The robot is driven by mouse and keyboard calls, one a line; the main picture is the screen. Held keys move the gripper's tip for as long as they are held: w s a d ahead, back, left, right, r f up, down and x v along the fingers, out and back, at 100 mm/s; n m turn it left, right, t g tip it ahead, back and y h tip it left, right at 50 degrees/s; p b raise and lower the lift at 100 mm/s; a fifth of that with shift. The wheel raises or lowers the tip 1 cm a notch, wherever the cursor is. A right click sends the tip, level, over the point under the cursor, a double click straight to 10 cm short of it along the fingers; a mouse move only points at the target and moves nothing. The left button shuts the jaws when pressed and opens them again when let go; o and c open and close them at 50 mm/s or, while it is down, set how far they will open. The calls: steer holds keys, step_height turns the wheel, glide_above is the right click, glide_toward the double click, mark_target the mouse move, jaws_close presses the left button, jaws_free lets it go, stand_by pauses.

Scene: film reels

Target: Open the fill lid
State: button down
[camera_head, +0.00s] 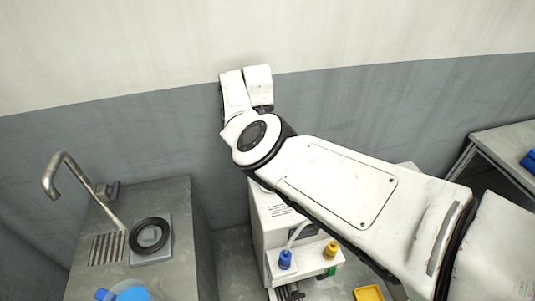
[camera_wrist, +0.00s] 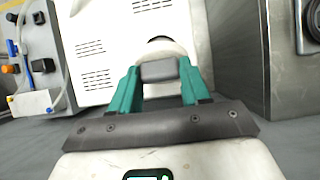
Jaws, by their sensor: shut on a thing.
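In the wrist view my gripper (camera_wrist: 160,76) has two teal fingers, shut on a small grey block (camera_wrist: 158,71). The block looks like the tab of the fill lid, but the lid's outline is not clear. Just beyond it is a rounded white part (camera_wrist: 172,50) with a dark top, against the white machine (camera_wrist: 112,70) with vent slots. Whether the lid is raised cannot be told. In the head view the machine (camera_head: 266,212) stands partly behind my arm, and my gripper is hidden.
A steel sink counter (camera_head: 188,230) stands left of the machine, with a tap (camera_head: 67,175) and a black ring (camera_head: 149,235). Blue (camera_head: 285,259) and yellow (camera_head: 331,249) fittings are on the machine's front. A yellow tray (camera_head: 369,293) lies lower right. A wall is close behind.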

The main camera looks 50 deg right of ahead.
steer(key=c, duration=0.5)
jaws_free()
step_height(320, 180, up, 4)
steer(key=p, duration=0.3)
steer(key=s+r+p, duration=0.1)
steer(key=s+a+r+p, duration=0.1)
steer(key=shift+s+r+p, duration=0.2)
steer(key=shift+r+p, duration=0.1)
steer(key=shift+r, duration=0.1)
steer(key=s+a+r, duration=0.1)
steer(key=s+r, duration=0.1)
steer(key=s, duration=0.1)
steer(key=s+a+r, duration=0.1)
steer(key=s+r, duration=0.1)
steer(key=s, duration=0.2)
steer(key=s+a+r, duration=0.1)
steer(key=s+r, duration=0.1)
steer(key=s, duration=0.2)
